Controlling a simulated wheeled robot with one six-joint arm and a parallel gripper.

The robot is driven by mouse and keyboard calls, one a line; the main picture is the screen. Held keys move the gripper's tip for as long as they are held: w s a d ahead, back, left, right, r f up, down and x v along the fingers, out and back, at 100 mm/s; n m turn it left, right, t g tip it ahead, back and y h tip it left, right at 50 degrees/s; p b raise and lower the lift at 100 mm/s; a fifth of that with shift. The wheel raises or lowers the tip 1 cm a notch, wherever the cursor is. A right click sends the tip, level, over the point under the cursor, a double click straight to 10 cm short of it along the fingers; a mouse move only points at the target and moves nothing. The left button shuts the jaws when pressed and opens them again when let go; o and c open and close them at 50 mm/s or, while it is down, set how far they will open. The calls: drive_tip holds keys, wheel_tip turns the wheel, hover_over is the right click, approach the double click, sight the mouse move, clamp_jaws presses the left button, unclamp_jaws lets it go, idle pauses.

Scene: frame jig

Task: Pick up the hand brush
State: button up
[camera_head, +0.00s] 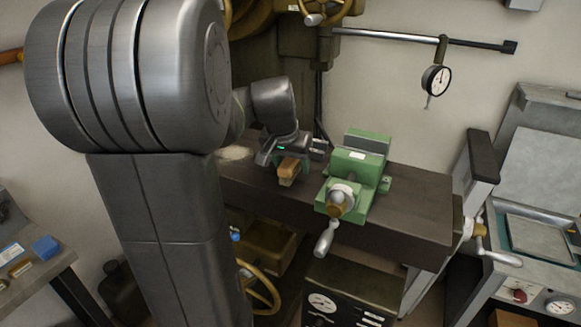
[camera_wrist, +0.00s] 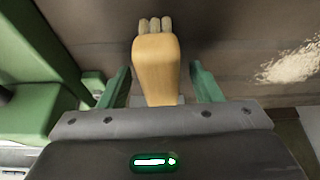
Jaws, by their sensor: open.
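The hand brush (camera_head: 288,168) has a tan wooden body and lies on the dark machine table (camera_head: 412,196), left of the green vise. My gripper (camera_head: 291,160) is low over the table at the brush. In the wrist view the brush (camera_wrist: 155,68) stands between the two green fingers of my gripper (camera_wrist: 160,85), with pale tufts at its far end. The fingers are open, with a gap visible on each side of the brush. The brush's near end is hidden by the gripper body.
A green vise (camera_head: 357,170) with a crank handle (camera_head: 325,240) stands close to the right of my gripper. It also shows at the left of the wrist view (camera_wrist: 62,65). Pale shavings (camera_wrist: 290,62) lie on the table. A dial gauge (camera_head: 436,79) hangs above at the right.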

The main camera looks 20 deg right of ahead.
drive_tip(key=shift+f, duration=0.25)
idle(0.3)
drive_tip(key=c, duration=1.1)
wheel_tip(320, 180, up, 11)
drive_tip(key=shift+f+b, duration=0.2)
drive_tip(key=shift+b, duration=0.2)
